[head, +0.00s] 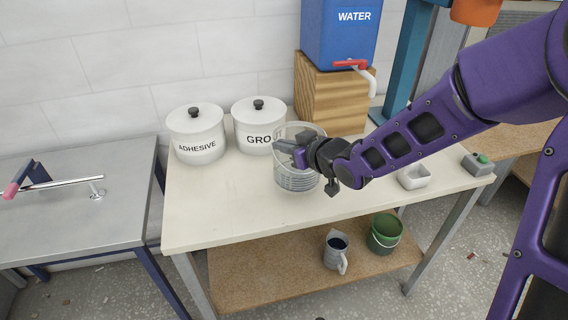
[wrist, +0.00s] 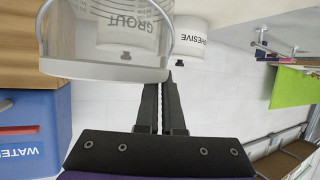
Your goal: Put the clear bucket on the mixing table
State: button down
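The clear bucket (head: 298,182), see-through with a wire handle, is upright over the cream-topped table (head: 215,215) in the head view. It looks to be at the tabletop, but I cannot tell if its base touches. My gripper (head: 288,150) is at its rim. In the wrist view the bucket (wrist: 100,70) appears upside down at the top left, and my gripper (wrist: 166,82) has its fingers nearly together at the rim's edge. They appear shut on the rim, though the contact is partly hidden. No label shows which table is the mixing table.
White ADHESIVE (head: 197,135) and GROUT (head: 255,125) canisters stand behind the bucket. A blue WATER tank (head: 338,35) sits on a wooden block (head: 330,95). A grey metal table (head: 75,210) at left has clear room.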

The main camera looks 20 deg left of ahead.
aim_at(287, 159)
notch_tip(287, 159, down, 4)
jog(key=shift+r+b, duration=0.15)
jog(key=shift+b, duration=0.35)
jog(key=shift+r, duration=0.1)
jog(key=c, duration=1.5)
grip_release()
jog(key=shift+f, duration=0.25)
jog(key=o, duration=0.4)
jog(key=shift+r, duration=0.1)
jog(key=shift+o, duration=0.2)
